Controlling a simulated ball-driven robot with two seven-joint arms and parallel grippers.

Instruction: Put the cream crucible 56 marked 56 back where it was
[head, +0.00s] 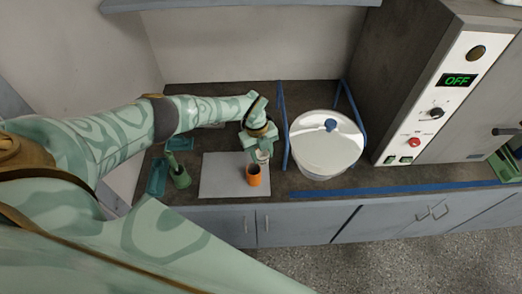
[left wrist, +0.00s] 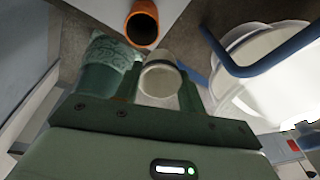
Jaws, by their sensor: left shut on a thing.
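The cream crucible (left wrist: 160,82) is between the fingers of my left gripper (left wrist: 150,90) in the left wrist view; no number can be read on it. In the head view my left gripper (head: 260,150) points down over the right part of a pale grey mat (head: 218,178), shut on the crucible, of which only a small pale part (head: 262,156) shows. An orange cup (head: 253,176) stands on the mat just below and in front of the gripper; it also shows in the left wrist view (left wrist: 142,24). My right gripper is not in view.
A round white vessel with a blue knob (head: 324,150) stands right of the gripper, between blue rails (head: 282,110). Green trays (head: 157,178) and a dark green holder (head: 179,174) are at the left. A grey cabinet with an OFF display (head: 455,80) stands at the right. A blue strip (head: 400,186) runs along the counter front.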

